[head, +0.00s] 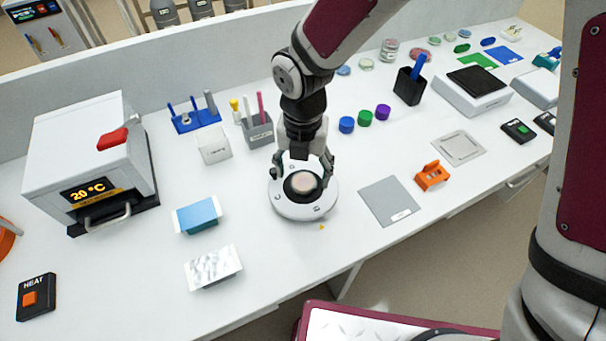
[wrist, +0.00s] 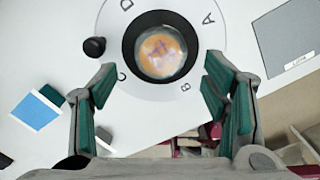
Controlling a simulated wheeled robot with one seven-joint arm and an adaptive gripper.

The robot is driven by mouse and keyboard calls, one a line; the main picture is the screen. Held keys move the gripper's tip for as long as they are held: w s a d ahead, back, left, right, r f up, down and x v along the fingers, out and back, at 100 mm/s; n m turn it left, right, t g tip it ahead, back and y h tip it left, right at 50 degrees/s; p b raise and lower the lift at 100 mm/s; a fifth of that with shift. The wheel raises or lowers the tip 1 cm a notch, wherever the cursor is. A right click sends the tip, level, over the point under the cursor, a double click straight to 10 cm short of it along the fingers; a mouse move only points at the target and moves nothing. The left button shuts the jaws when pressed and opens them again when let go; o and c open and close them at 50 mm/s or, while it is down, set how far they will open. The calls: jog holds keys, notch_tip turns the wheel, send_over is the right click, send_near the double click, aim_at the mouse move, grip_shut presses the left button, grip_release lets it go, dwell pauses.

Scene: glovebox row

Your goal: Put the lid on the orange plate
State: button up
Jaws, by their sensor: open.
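The orange plate (wrist: 161,52) is a small round dish with orange contents and a purple mark. It sits in the dark central well of a round white stand (head: 302,210), which has letters around its rim in the wrist view (wrist: 205,50). The plate looks pale pink-orange in the head view (head: 303,182). My gripper (head: 303,165) is above the stand and points down. In the wrist view its two green-padded fingers (wrist: 158,82) are spread wide with nothing between them. I cannot make out a separate clear lid, or tell whether one covers the plate.
A bare grey mat (head: 389,200) with a small label lies right of the stand, beside an orange holder (head: 432,176). A blue box (head: 198,215) and a silver packet (head: 213,267) lie left. A grey pen holder (head: 257,128) and coloured caps (head: 365,118) stand behind.

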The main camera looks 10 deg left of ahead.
notch_tip(320, 180, up, 10)
jog(key=shift+f, duration=0.15)
jog(key=s+d+r+m+t, duration=0.1)
jog(key=d+r+m, duration=0.5)
jog(key=d+m, duration=0.25)
jog(key=s+d+r+m+t, duration=0.1)
jog(key=d+r+m+t, duration=0.1)
jog(key=d+r+m, duration=0.5)
jog(key=s+d+r+m+t, duration=0.2)
jog(key=s+d+m, duration=0.7)
jog(key=m, duration=1.2)
jog(key=d, duration=0.2)
jog(key=shift+s+d+r+t, duration=0.25)
jog(key=shift+s+d+t, duration=0.05)
